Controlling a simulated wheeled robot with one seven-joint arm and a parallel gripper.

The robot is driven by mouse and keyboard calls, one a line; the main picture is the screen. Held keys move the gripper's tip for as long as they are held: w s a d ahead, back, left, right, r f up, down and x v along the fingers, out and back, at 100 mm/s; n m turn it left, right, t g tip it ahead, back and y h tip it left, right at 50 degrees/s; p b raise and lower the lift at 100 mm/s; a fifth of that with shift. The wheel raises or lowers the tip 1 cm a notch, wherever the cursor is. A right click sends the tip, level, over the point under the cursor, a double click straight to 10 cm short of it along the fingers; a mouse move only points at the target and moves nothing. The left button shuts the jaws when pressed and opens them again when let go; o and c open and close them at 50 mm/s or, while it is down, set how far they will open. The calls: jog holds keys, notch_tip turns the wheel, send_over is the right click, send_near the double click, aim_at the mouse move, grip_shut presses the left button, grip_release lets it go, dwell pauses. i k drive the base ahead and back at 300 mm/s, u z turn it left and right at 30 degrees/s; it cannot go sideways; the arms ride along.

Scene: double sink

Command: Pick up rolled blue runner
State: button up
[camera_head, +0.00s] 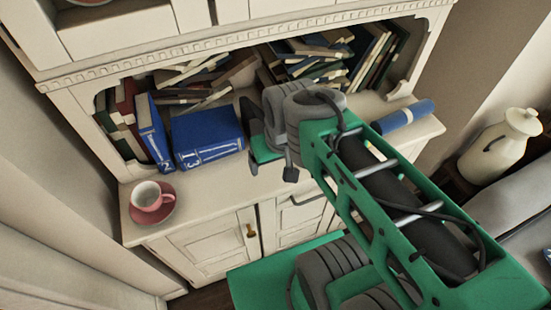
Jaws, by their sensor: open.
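The rolled blue runner (404,117) lies on the right part of the cabinet counter. My green arm crosses in front of the counter to the left of the runner. My gripper (256,138) is at the far left end of the arm, over the counter by the blue books. It is partly hidden by my own wrist, and it is well apart from the runner. It is open, and nothing shows between its fingers.
A pink cup (147,196) sits on a saucer (164,205) at the counter's left end. Piled books (325,55) fill the shelf behind. A white lidded jug (499,146) stands at right, beyond the counter.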

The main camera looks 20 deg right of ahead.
aim_at(383, 126)
jog(key=u, duration=0.2)
jog(key=k, duration=0.8)
jog(key=u, duration=0.75)
